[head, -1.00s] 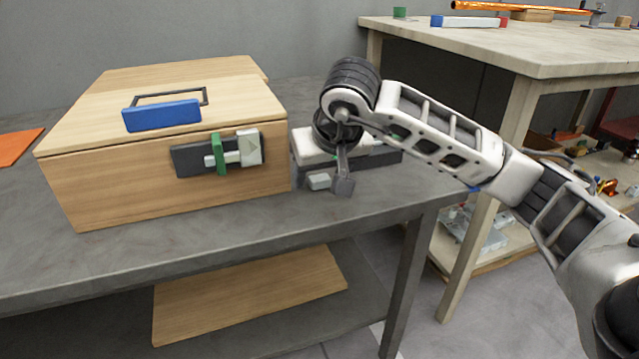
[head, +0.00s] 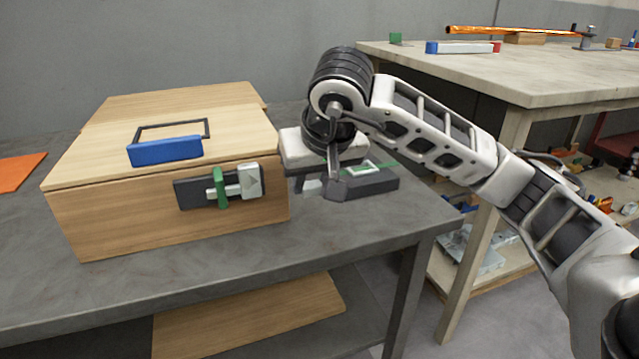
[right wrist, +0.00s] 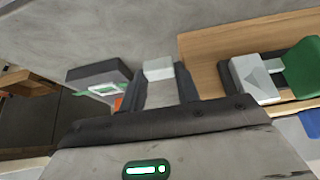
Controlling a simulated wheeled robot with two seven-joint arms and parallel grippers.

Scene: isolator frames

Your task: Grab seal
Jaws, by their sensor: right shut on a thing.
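My right gripper (head: 324,187) is in the head view between the wooden box and the dark stand. It is shut on a small pale block, likely the seal (right wrist: 158,68), which shows between my dark fingers in the right wrist view. In the head view the block is mostly hidden by my gripper. The wooden box (head: 110,222) has a dark latch plate (head: 192,194) with a green tab (head: 220,189) and a pale slider with an arrow (head: 249,181) on its front. My left gripper is not in view.
A dark stand (head: 375,184) with a white and green top lies on the grey table (head: 250,255), right of the box. The box lid carries a blue block (head: 165,151) and a dark handle. The front of the grey table is clear. A second bench (head: 470,75) stands behind right.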

